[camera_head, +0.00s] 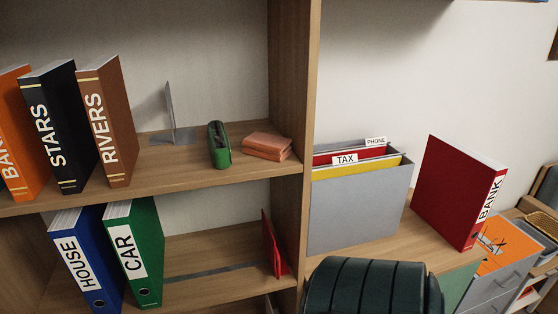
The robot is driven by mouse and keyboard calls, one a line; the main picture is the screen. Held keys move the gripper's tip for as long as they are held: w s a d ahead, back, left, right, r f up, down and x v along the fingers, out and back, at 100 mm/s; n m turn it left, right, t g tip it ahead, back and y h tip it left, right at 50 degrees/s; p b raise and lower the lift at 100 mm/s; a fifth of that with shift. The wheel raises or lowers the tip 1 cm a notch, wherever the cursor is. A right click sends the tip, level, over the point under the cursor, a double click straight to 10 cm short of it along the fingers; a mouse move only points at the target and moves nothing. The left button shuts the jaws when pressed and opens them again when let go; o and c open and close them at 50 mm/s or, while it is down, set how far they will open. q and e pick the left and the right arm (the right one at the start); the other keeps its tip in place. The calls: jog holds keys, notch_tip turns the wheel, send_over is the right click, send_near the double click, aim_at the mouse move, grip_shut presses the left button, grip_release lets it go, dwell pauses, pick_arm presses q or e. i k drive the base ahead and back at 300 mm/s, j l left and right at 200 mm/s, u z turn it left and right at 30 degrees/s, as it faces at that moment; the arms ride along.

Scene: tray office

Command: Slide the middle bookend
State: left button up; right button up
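A thin grey bookend (170,108) stands upright on the upper visible shelf, with its flat foot on the board. It is right of the brown RIVERS book (108,120), with a gap between them. A red bookend (270,246) stands on the lower shelf, close to the right side panel. A grey strip (212,272) runs along that shelf between the green CAR binder (136,255) and the red bookend. I cannot tell from this view alone which bookend is the middle one. Neither of my grippers is in view.
The black STARS book (60,125) leans beside RIVERS. A green case (219,145) and pink pads (268,146) lie right of the grey bookend. A grey file box (357,208) and red BANK binder (459,193) stand further right. A dark ribbed object (366,287) blocks the bottom foreground.

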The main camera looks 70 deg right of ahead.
aim_at(270, 247)
jog(key=z, duration=0.85)
jog(key=i+z, duration=0.1)
jog(key=z, duration=0.7)
jog(key=i+z, duration=0.1)
jog(key=z, duration=0.3)
